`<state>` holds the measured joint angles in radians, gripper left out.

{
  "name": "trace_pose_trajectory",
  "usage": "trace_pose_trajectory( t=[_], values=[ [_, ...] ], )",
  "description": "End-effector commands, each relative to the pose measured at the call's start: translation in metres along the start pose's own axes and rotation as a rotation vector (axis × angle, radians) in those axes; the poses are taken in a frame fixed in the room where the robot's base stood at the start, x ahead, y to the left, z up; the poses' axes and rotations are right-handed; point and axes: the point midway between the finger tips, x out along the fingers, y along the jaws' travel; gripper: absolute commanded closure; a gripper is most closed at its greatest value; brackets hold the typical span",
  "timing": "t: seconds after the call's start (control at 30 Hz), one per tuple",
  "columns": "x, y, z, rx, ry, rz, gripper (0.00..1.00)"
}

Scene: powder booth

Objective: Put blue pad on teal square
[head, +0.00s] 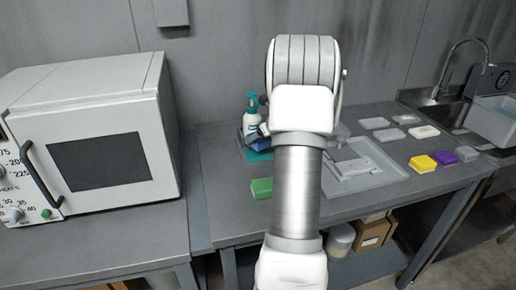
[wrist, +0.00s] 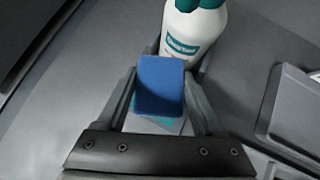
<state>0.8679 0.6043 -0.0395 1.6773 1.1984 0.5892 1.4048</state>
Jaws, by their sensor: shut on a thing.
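The blue pad (wrist: 160,84) is between the two fingers of my gripper (wrist: 161,97), which is shut on it. In the head view a bit of the blue pad (head: 253,138) shows beside the bottle, left of my arm. The teal square (head: 259,156) lies on the bench just below it, partly hidden by my arm. In the wrist view a strip of teal shows under the pad's near edge, with a pale grey patch around it. I cannot tell whether the pad touches the square.
A white spray bottle (wrist: 191,34) with a teal label stands right beyond the pad. A green block (head: 262,188) is nearer the front edge. A grey tray (head: 385,172), yellow (head: 423,164) and purple (head: 445,158) blocks and several pale pads lie right. A white oven stands left.

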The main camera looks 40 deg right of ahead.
Motion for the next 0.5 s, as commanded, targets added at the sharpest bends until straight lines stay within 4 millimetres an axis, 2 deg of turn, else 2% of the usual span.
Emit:
trace_pose_trajectory(
  t=[0.2,0.5],
  values=[
    [0.023,-0.001,-0.025,0.005,0.002,0.001,0.93],
    [0.026,0.000,-0.027,0.001,0.000,0.000,0.93]
  ],
)
